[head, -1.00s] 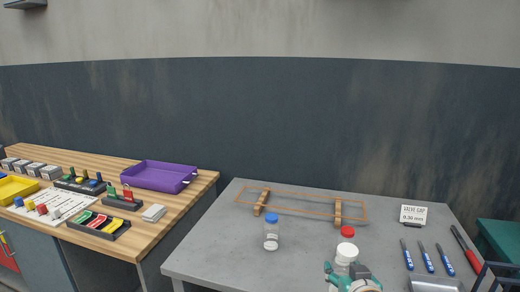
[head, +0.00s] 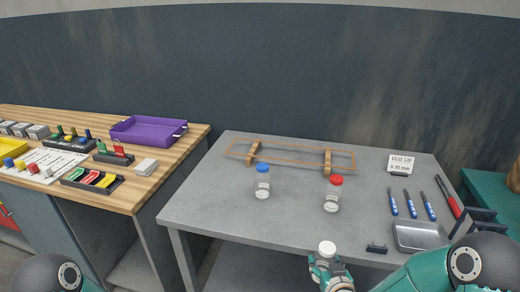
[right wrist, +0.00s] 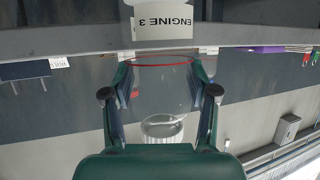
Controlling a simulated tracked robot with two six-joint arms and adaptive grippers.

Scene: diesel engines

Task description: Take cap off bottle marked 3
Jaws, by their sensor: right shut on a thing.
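My right gripper (head: 326,274) is at the lower middle of the head view, by the grey table's front edge. It is shut on a white-capped bottle (head: 327,248), whose cap shows above the fingers. In the right wrist view a clear body with a red rim (right wrist: 162,64) and a whitish round part (right wrist: 162,126) sits between the green fingers (right wrist: 160,90). A blue-capped bottle (head: 262,183) and a red-capped bottle (head: 333,194) stand upright on the table. My left gripper is out of view.
The grey table (head: 225,207) has free room at its left front. A wire-and-wood rack (head: 290,156) stands behind the bottles. A metal tray (head: 420,236) and several blue-handled tools lie right.

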